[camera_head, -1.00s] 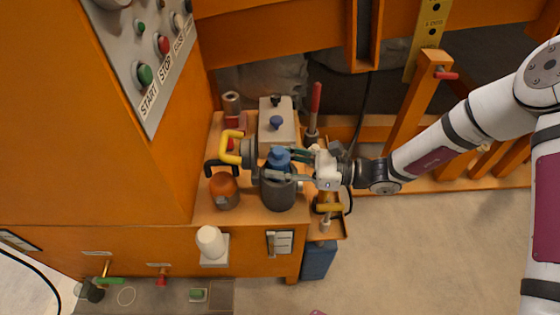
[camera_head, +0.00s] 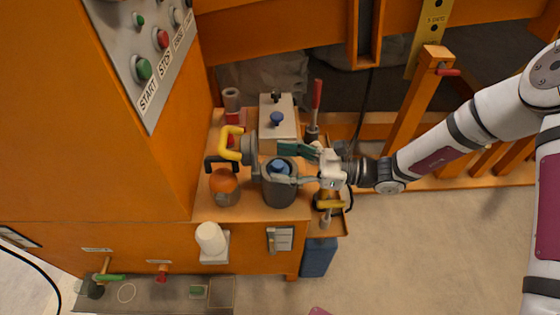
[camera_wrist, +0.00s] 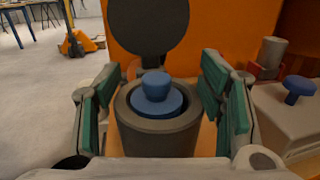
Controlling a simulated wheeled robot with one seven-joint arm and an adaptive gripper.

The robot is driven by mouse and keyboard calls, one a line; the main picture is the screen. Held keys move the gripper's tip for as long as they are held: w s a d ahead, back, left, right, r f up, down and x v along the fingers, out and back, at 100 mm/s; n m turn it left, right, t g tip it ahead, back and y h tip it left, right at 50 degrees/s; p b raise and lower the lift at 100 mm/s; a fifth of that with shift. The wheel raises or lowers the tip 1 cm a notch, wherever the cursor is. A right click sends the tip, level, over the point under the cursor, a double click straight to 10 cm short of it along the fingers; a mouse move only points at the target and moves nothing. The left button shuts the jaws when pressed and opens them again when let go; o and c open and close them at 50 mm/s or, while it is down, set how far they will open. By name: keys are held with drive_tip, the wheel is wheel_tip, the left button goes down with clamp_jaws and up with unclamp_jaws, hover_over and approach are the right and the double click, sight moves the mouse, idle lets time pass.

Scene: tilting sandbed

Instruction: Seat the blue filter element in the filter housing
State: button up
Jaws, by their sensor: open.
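The blue filter element (camera_head: 280,167) sits inside the dark grey filter housing (camera_head: 279,191) on the orange shelf. In the wrist view the blue element (camera_wrist: 157,98) stands upright and roughly centred, with its knob and upper disc showing inside the rim of the housing (camera_wrist: 157,140). How deep it rests is hidden. My gripper (camera_head: 282,164) is open, its green-padded fingers apart on either side of the housing top. In the wrist view my gripper (camera_wrist: 158,100) touches neither the element nor the rim visibly. A round dark lid (camera_wrist: 148,25) stands raised behind the housing.
A yellow handle (camera_head: 231,142) and an orange round-topped jar (camera_head: 224,187) stand left of the housing. A grey box with a blue knob (camera_head: 278,128) is behind. A red-handled tool (camera_head: 315,108) stands behind right. A white cup (camera_head: 211,239) hangs on the front.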

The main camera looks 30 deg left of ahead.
drive_tip(key=v, duration=1.1)
